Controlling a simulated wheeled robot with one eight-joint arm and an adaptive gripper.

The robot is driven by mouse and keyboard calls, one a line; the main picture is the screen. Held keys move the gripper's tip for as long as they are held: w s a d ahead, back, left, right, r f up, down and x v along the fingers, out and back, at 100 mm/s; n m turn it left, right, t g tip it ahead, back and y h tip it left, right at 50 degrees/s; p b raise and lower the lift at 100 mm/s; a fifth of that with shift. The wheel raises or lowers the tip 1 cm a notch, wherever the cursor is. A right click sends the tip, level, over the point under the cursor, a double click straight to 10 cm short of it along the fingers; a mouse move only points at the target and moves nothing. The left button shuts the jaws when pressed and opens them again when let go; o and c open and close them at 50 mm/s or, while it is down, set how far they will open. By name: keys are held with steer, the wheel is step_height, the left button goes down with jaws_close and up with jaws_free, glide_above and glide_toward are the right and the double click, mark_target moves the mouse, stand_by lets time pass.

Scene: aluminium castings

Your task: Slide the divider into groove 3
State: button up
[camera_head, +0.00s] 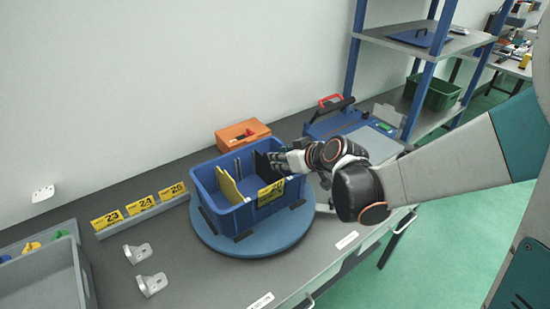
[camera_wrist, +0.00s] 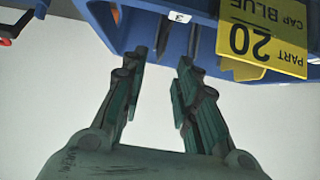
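A blue bin (camera_head: 222,208) stands on a round blue turntable (camera_head: 290,240). A yellow divider (camera_head: 229,185) stands inside its left part, slightly tilted. A dark upright panel (camera_head: 262,165) shows near the bin's right part, by my gripper (camera_head: 277,162); I cannot tell whether it is a second divider. In the wrist view my gripper (camera_wrist: 162,62) has its fingers apart, with nothing visible between them. The bin's blue wall (camera_wrist: 140,20) is just beyond the fingertips, with a small white label 3 (camera_wrist: 180,17) and dark upright strips below it.
A yellow label (camera_wrist: 265,38) reads Part 20 Cap Blue. An orange box (camera_head: 243,134) stands behind the bin and a blue case (camera_head: 335,122) to the right. Two grey brackets (camera_head: 145,268), number labels (camera_head: 140,206) and a grey tray (camera_head: 45,280) lie left.

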steer(key=shift+v, duration=2.3)
steer(key=s+d+r+m+h, duration=0.1)
steer(key=s+d+m+h, duration=0.1)
steer(key=s+d, duration=0.2)
steer(key=s+d+r+m+g+h, duration=0.1)
steer(key=s+d, duration=0.4)
steer(key=s, duration=0.6)
steer(key=s+d+r+m+g+h, duration=0.1)
steer(key=s+d+m+h, duration=0.2)
steer(key=s, duration=0.4)
steer(key=shift+s+d+r+m, duration=0.25)
steer(key=shift+s+d+m, duration=0.15)
steer(key=shift+d, duration=0.5)
steer(key=shift+a, duration=0.1)
